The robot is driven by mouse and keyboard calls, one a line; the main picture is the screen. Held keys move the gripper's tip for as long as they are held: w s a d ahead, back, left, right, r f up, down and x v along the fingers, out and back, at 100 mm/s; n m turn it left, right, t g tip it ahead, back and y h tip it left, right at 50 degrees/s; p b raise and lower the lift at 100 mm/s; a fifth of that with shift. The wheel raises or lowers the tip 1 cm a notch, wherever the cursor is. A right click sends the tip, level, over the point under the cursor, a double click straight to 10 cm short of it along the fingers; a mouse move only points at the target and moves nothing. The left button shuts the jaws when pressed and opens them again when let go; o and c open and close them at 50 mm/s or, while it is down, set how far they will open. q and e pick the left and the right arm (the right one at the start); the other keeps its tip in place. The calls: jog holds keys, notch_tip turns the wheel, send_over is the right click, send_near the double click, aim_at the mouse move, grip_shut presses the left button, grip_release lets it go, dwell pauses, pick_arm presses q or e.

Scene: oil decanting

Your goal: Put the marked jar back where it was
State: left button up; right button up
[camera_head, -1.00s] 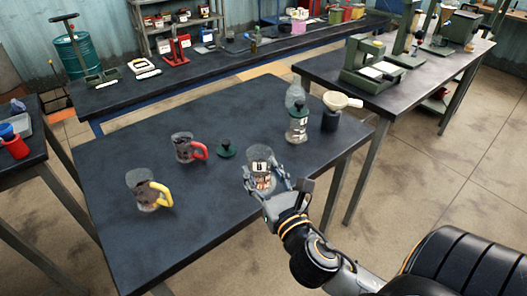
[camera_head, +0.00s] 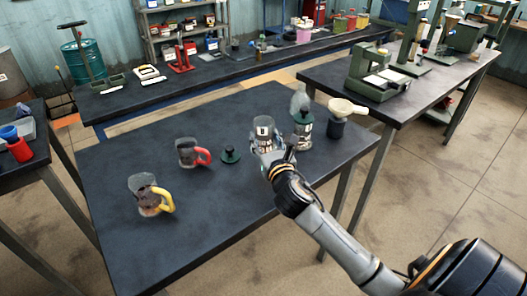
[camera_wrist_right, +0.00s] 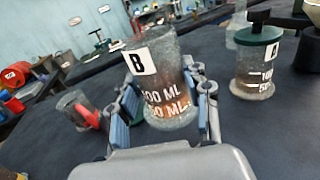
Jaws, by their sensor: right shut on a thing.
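My right gripper (camera_head: 266,154) is shut around a clear glass jar (camera_head: 264,128) with a white B label and ML markings. The jar and its label (camera_wrist_right: 139,61) show large in the right wrist view, between the fingers of the gripper (camera_wrist_right: 165,112). It looks slightly tilted there; I cannot tell whether its base touches the table. A second jar (camera_wrist_right: 257,72), labelled A, with a green lid, stands just to its right; it also shows in the head view (camera_head: 304,128). A loose green lid (camera_head: 230,154) lies left of the gripper. My left gripper is not in view.
A red-handled mug (camera_head: 188,153) and a yellow-handled mug (camera_head: 147,194) stand on the left of the dark table (camera_head: 200,222). A pale funnel (camera_head: 347,107) sits on a black holder right of jar A. The table's front middle is clear.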

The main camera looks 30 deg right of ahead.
aim_at(264, 150)
jog(key=w+f, duration=0.1)
jog(key=w+d+f, duration=0.1)
jog(key=f, duration=0.1)
jog(key=shift+w, duration=0.15)
jog(key=shift+f+b, duration=0.35)
jog(key=shift+f, duration=1.1)
jog(key=o, duration=1.5)
jog(key=shift+f, duration=0.15)
jog(key=shift+c, duration=0.2)
jog(key=b+v, duration=0.1)
jog(key=v, duration=1.1)
